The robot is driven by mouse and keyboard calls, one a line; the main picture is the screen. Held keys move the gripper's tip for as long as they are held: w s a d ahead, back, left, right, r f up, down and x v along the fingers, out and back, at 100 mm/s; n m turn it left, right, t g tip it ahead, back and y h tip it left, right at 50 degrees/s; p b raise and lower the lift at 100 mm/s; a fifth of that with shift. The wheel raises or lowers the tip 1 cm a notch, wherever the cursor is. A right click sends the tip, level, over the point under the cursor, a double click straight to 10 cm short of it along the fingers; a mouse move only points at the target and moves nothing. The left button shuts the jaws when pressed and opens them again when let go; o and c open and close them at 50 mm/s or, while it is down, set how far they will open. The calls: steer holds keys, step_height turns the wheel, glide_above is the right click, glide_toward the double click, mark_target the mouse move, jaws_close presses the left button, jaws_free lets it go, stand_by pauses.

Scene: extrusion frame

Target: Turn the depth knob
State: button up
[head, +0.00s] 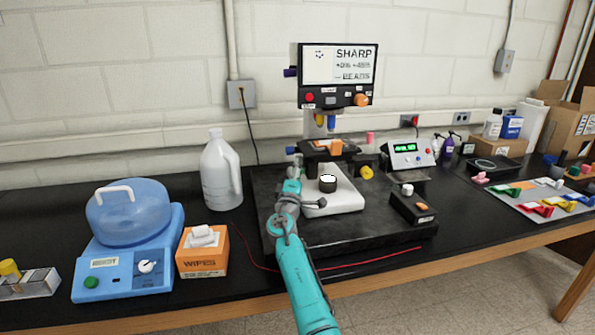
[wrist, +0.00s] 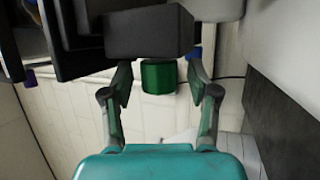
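The microscope-like instrument stands at the centre of the head view, with a screen (head: 338,75) reading SHARP on top. A green knob (wrist: 158,79) sticks out of a dark block (wrist: 150,33) in the wrist view. I cannot make out this green knob in the head view. My gripper (wrist: 159,70) is open, one finger on each side of the green knob, with a gap on both sides. In the head view my gripper (head: 294,172) is at the instrument's left side. Other knobs are orange (head: 361,100), yellow (head: 366,172) and blue (head: 291,150). No label reading depth is legible.
A dark slab (head: 380,236) carries the instrument and a small black box (head: 413,209). A white jug (head: 221,172), a wipes box (head: 203,252) and a blue domed device (head: 128,240) stand left. A green-display meter (head: 407,152) and a tool board (head: 535,196) are right.

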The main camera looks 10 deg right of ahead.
steer(key=v, duration=1.2)
